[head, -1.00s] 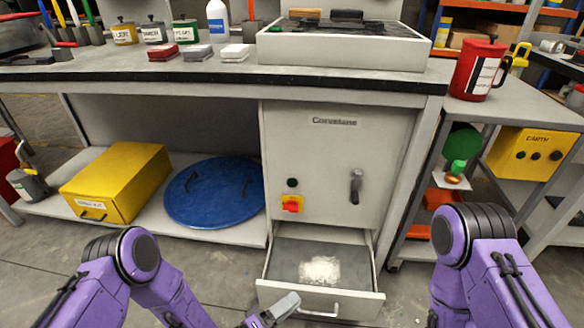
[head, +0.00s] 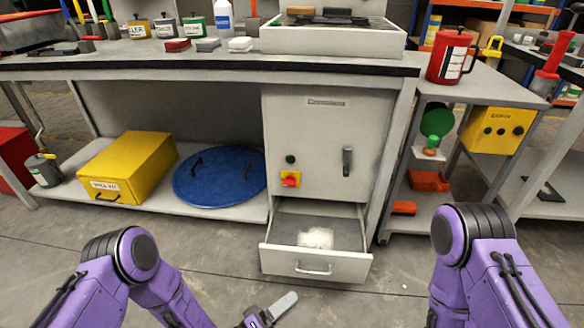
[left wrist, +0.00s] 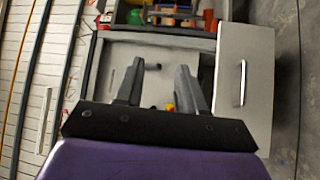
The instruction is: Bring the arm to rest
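My left arm (head: 112,285) comes in at the lower left of the head view. My left gripper (head: 276,309) is at the bottom edge, in front of the open drawer (head: 340,268) and apart from it. In the left wrist view its two dark fingers (left wrist: 160,82) stand apart with nothing between them. The drawer, with a whitish patch on its floor, also shows in the left wrist view (left wrist: 258,75). My right arm (head: 478,275) is at the lower right, its gripper out of the picture.
The drawer juts from a grey cabinet (head: 325,135) under the workbench. A yellow box (head: 130,163) and a blue round lid (head: 218,178) lie on the low shelf. A side table with a red mug (head: 450,57) stands right. Floor before the drawer is mostly clear.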

